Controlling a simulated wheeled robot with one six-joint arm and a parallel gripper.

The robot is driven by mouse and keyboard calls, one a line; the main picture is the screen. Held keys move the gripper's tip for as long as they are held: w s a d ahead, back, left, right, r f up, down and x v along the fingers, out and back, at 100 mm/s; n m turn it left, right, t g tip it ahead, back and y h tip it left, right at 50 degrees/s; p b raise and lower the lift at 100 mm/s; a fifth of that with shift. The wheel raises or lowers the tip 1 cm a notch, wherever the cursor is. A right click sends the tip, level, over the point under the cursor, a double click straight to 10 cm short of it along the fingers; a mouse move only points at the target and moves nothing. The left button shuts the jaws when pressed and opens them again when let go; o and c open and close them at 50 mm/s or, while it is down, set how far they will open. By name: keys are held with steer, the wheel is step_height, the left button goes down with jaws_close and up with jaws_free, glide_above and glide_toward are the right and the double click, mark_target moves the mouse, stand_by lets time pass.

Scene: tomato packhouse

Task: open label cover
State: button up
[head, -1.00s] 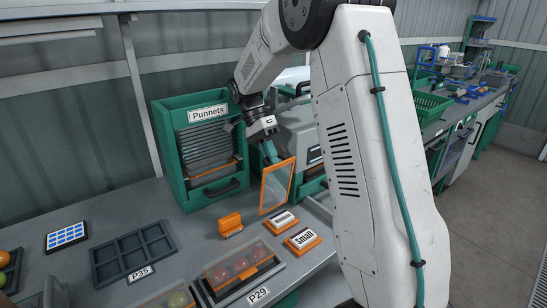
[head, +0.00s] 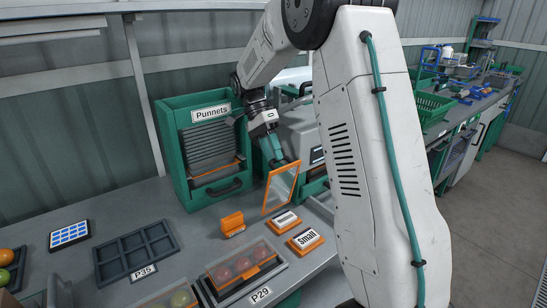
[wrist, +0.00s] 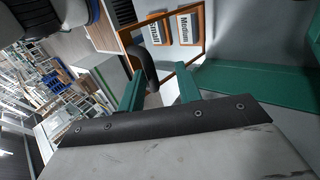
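The label cover is a clear panel in an orange frame (head: 281,188). In the head view it stands steeply tilted beside the grey machine. My gripper (head: 279,163) is at its upper edge, pointing down. In the wrist view my two green fingers (wrist: 158,92) are spread apart, with the orange frame (wrist: 127,36) just beyond their tips. I cannot tell whether they touch it. Two orange-edged label blocks lie on the bench in front of the cover: "Small" (head: 306,239) and another (head: 285,221), which reads "Medium" in the wrist view (wrist: 187,27).
A green "Punnets" dispenser (head: 172,130) stands left of the cover, and a grey machine (head: 302,137) behind it. A small orange object (head: 232,224), a covered punnet of red fruit (head: 225,284) and a dark tray (head: 107,276) are on the bench.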

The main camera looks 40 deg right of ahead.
steer(key=v, duration=0.6)
